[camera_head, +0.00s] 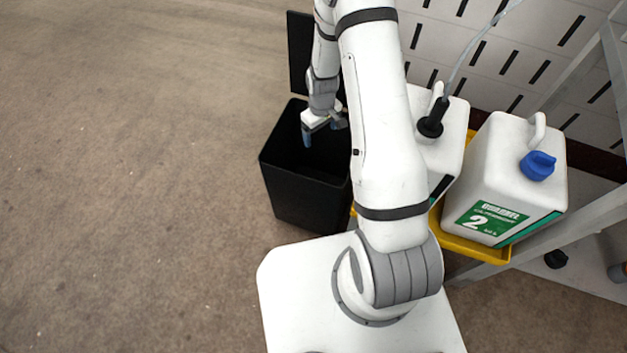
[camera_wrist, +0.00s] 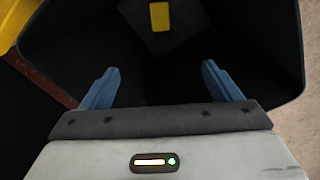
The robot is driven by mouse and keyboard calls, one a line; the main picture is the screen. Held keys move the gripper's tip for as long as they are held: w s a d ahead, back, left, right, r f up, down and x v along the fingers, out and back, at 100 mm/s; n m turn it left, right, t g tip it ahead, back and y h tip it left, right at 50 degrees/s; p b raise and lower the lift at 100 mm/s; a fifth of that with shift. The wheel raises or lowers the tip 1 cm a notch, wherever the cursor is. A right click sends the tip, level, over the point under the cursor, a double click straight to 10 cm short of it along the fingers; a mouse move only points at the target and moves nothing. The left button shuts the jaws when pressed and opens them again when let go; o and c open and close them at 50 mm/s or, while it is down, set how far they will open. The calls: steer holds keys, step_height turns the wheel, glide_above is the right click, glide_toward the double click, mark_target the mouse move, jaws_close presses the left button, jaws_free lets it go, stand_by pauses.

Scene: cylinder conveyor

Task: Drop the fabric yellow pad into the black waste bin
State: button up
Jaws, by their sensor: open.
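The black waste bin (camera_head: 305,195) stands open on the floor in the head view, with its lid raised at the back. Its inner wall (camera_wrist: 255,45) fills most of the wrist view. A small yellow rectangle (camera_wrist: 159,16), which looks like the yellow pad, lies on a dark grey patch down inside the bin. My gripper (camera_head: 322,129) is over the bin's mouth, pointing down. In the wrist view my gripper's blue fingers (camera_wrist: 160,70) are wide apart with nothing between them. The pad lies beyond the fingertips, apart from them. In the head view the pad is not visible.
A white canister with a blue cap (camera_head: 510,180) and another white canister (camera_head: 440,150) with a black fitting stand in a yellow tray (camera_head: 470,248) right of the bin. A metal frame (camera_head: 590,215) is at the far right. The floor at left is clear.

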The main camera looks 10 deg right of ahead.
steer(key=shift+r, duration=0.1)
step_height(320, 180, up, 8)
steer(key=p, duration=0.1)
steer(key=shift+f, duration=0.2)
stand_by(0.5)
